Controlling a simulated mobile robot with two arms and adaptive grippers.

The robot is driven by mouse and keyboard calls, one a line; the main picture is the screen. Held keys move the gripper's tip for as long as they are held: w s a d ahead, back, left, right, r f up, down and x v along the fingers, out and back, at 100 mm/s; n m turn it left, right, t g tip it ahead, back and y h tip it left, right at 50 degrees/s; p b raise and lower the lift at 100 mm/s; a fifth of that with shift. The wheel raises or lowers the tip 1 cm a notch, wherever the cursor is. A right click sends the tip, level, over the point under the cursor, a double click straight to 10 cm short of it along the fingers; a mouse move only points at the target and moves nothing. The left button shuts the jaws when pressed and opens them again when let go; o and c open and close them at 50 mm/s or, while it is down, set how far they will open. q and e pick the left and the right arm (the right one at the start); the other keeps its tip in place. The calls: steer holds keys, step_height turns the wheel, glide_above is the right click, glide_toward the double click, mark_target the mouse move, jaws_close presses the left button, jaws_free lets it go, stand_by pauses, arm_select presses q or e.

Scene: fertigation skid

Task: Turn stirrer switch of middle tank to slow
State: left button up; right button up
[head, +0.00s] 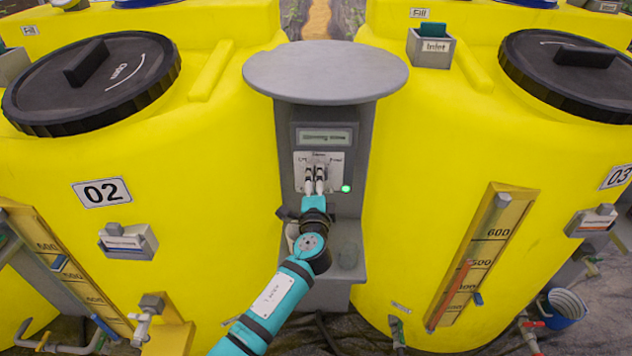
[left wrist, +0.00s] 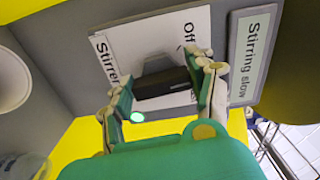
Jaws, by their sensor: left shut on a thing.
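The stirrer switch is a dark knob (left wrist: 160,78) on a white plate (left wrist: 128,45) marked "Stirrer" and "Off". It sits on the grey control post (head: 345,200) between tank 02 and tank 03. My left gripper (head: 316,180) reaches up to this plate from below. In the left wrist view the left gripper (left wrist: 167,88) has one finger on each side of the knob, shut on it. The display (left wrist: 250,62) next to the plate reads "Stirring slow". A green lamp (left wrist: 137,117) is lit beside the plate. The knob's pointing mark cannot be made out.
Yellow tank 02 (head: 200,200) and yellow tank 03 (head: 430,160) stand close on both sides of the post. A round grey top (head: 325,70) overhangs the panel. A small shelf (head: 345,262) juts out below, beside my left wrist.

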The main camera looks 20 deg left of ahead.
arm_select(q)
steer(key=shift+f+m, duration=0.1)
steer(key=shift+m, duration=0.4)
steer(key=o, duration=1.2)
steer(key=v, duration=1.2)
steer(key=shift+s, duration=0.1)
